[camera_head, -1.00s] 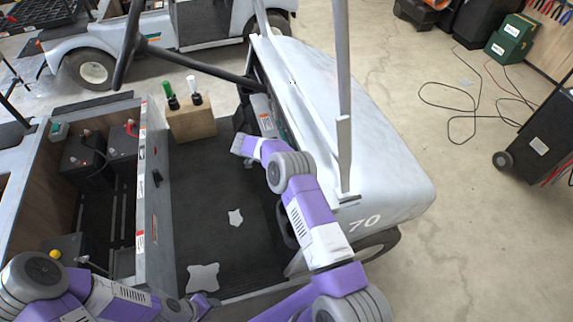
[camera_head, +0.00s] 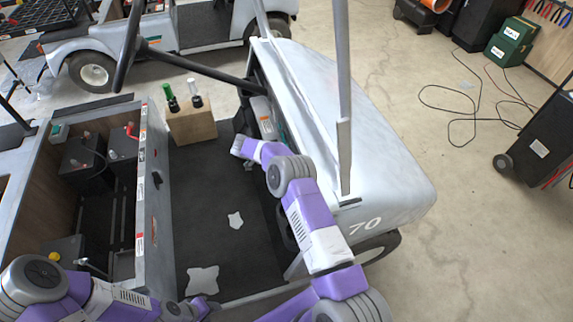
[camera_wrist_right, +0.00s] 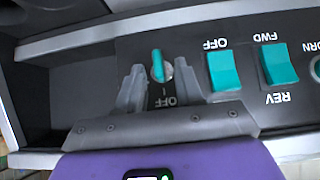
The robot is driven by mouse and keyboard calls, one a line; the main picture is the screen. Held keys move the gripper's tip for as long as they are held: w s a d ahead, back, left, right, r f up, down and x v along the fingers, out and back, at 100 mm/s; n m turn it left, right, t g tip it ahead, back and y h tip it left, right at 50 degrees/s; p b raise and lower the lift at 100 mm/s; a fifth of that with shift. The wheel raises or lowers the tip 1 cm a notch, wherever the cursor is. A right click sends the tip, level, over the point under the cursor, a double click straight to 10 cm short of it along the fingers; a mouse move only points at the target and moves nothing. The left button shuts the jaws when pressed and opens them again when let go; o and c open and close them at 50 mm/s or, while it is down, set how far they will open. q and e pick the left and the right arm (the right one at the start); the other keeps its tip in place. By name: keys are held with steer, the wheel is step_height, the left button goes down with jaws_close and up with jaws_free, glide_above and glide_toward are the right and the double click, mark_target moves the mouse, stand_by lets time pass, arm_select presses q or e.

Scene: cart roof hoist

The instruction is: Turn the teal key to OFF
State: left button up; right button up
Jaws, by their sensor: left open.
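The teal key (camera_wrist_right: 158,65) stands in a round silver switch on the dark dash panel in the right wrist view. Its grip runs nearly up and down the picture. An upside-down OFF label is printed just below it. My right gripper (camera_wrist_right: 160,80) is open, with one grey finger on each side of the key and gaps visible between. In the head view its fingers are hidden at the dash, where my right arm reaches into the cart. My left gripper (camera_head: 190,310) is at the bottom edge, low over the cart floor and away from the dash.
Beside the key are a teal OFF rocker (camera_wrist_right: 223,71) and a teal FWD/REV rocker (camera_wrist_right: 277,63). An open dark recess (camera_wrist_right: 75,88) lies left of the panel. A roof post (camera_head: 343,100) rises near my right arm.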

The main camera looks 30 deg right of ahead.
steer(key=p+v, duration=0.1)
steer(key=v, duration=0.6)
steer(key=shift+a+r, duration=0.2)
